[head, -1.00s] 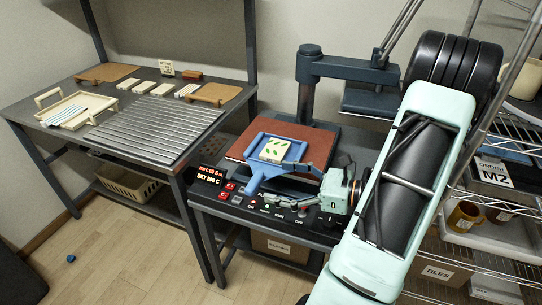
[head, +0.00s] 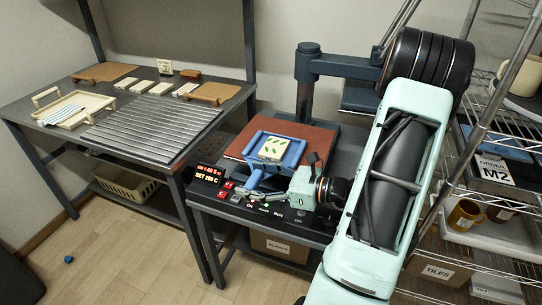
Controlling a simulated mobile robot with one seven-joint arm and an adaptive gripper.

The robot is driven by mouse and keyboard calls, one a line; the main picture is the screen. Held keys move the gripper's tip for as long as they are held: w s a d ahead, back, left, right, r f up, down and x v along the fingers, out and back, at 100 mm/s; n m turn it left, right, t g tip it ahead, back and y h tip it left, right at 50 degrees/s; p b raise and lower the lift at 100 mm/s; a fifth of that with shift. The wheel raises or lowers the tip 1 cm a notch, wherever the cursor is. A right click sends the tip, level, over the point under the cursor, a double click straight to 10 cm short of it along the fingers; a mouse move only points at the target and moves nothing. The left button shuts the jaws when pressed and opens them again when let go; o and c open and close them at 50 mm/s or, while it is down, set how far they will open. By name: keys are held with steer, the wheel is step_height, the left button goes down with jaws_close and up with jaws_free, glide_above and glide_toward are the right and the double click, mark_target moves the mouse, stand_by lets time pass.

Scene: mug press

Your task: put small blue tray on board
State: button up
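A small blue tray (head: 248,152) with a handle lies on the red-brown plate of the press, carrying a white tile with green leaf marks (head: 273,149). My gripper (head: 262,182) is at the tray's handle, in front of the tile, with its fingers on or right beside the handle. The fingers partly hide the handle, and whether they are shut on it is unclear. Two brown boards lie on the table at left, one at the back (head: 104,72) and one nearer its right edge (head: 216,93). The task's board could be either one.
The red-brown press plate (head: 318,138) sits behind a control panel with a lit display (head: 208,174). The left table holds a ribbed grey rack (head: 150,128), a cream tray (head: 90,106) and several pale tiles. A wire shelf stands at right.

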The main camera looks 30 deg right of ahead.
steer(key=c, duration=1.1)
